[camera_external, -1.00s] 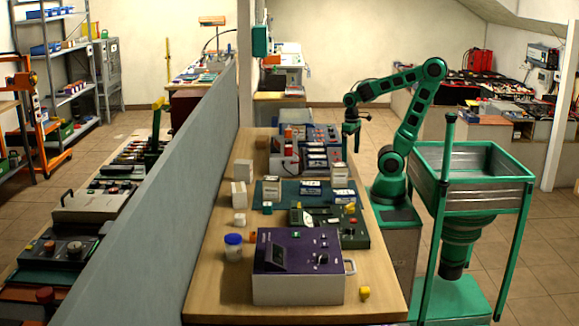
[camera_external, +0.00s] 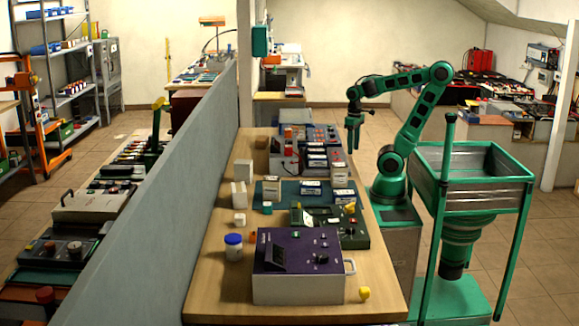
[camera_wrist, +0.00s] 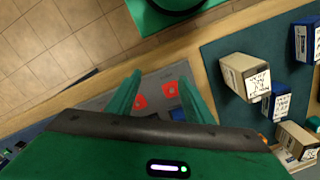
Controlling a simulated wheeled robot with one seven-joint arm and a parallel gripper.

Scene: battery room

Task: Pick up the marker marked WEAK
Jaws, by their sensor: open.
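Several small labelled blocks stand in the wrist view: a cream block (camera_wrist: 245,76), a blue block (camera_wrist: 276,102), another blue block (camera_wrist: 306,40) and a second cream block (camera_wrist: 297,141). Their labels are too small to read, so I cannot tell which is the marker marked WEAK. In the external view, labelled blocks (camera_external: 311,187) stand on and around a teal mat (camera_external: 291,199). My gripper (camera_external: 352,148) hangs pointing down over the table's right edge, beyond the mat. In the wrist view its green fingers (camera_wrist: 160,85) are apart and empty, left of the blocks.
Below the fingers is a grey surface with red parts (camera_wrist: 141,102). A purple device (camera_external: 298,265) and a blue-lidded jar (camera_external: 233,247) stand at the table's near end. A grey partition (camera_external: 160,210) runs along the left. A green-framed hopper (camera_external: 470,190) stands right of my arm.

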